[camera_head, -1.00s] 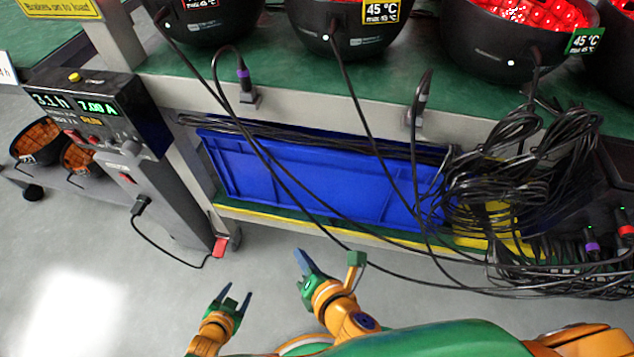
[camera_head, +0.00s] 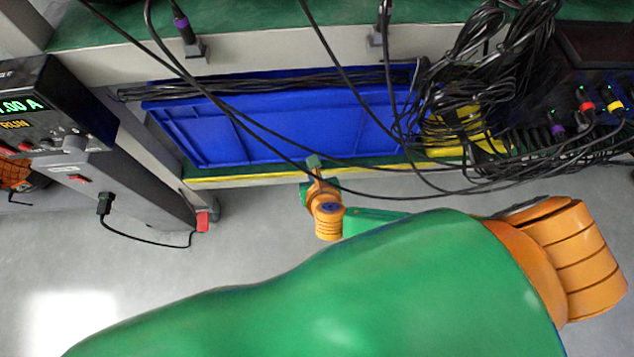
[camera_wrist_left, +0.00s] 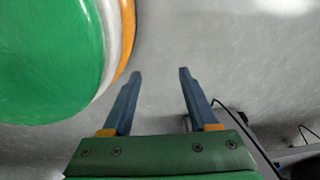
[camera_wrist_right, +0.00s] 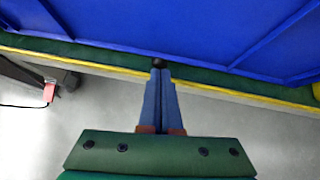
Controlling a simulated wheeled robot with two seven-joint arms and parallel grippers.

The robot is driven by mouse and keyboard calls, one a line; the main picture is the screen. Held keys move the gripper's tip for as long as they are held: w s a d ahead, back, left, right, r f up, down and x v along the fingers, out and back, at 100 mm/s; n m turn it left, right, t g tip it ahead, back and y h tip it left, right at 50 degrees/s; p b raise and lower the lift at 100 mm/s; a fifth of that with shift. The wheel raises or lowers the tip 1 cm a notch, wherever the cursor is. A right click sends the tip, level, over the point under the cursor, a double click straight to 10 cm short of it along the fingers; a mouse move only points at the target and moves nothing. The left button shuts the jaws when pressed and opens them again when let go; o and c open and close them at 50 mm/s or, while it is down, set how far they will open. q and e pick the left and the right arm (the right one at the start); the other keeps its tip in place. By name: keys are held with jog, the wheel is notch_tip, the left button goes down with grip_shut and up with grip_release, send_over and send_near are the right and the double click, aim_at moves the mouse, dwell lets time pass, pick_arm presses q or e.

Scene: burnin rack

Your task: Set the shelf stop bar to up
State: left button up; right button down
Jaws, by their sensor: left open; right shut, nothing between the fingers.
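A long yellow strip (camera_head: 260,174) runs along the front edge of the lower shelf, low and flat along it; I take it to be the stop bar but cannot be sure. It also shows in the right wrist view (camera_wrist_right: 110,66). My right gripper (camera_wrist_right: 159,68) is shut and empty, its tips over the strip beside a small dark round thing whose nature I cannot tell. Whether they touch is unclear. In the head view the right wrist is at the shelf front and its fingers cannot be made out. My left gripper (camera_wrist_left: 158,74) is open and empty above the floor, outside the head view.
A blue bin (camera_head: 290,125) stands on the lower shelf behind the strip. Black cables (camera_head: 470,80) hang in front of the shelf and bunch at the right. A grey control unit (camera_head: 60,110) with a plugged-in cord stands at the left. The floor in front is clear.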

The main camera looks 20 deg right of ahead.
pick_arm(q)
jog(key=shift+w+a+f, duration=0.2)
jog(key=shift+a+f, duration=0.1)
pick_arm(e)
jog(key=shift+w+d+f, duration=0.1)
jog(key=shift+w+f, duration=0.2)
jog(key=shift+w, duration=0.4)
jog(key=w+p, duration=0.1)
jog(key=p, duration=0.1)
jog(key=g+p, duration=0.1)
jog(key=p, duration=0.1)
jog(key=shift+w+d+r, duration=0.2)
jog(key=shift+w+r, duration=0.2)
jog(key=shift+w+d+f+g+y+p, duration=0.15)
jog(key=shift+w+f+g+y+p, duration=0.15)
jog(key=shift+w+f+g+p, duration=0.25)
jog(key=shift+s, duration=0.15)
pick_arm(q)
jog(key=s+d+r, duration=0.3)
jog(key=r, duration=0.2)
jog(key=shift+s+d+g+h, duration=0.15)
jog(key=shift+d+g+h, duration=0.15)
jog(key=shift+g, duration=0.1)
jog(key=shift+a, duration=0.1)
pick_arm(e)
jog(key=shift+r, duration=0.1)
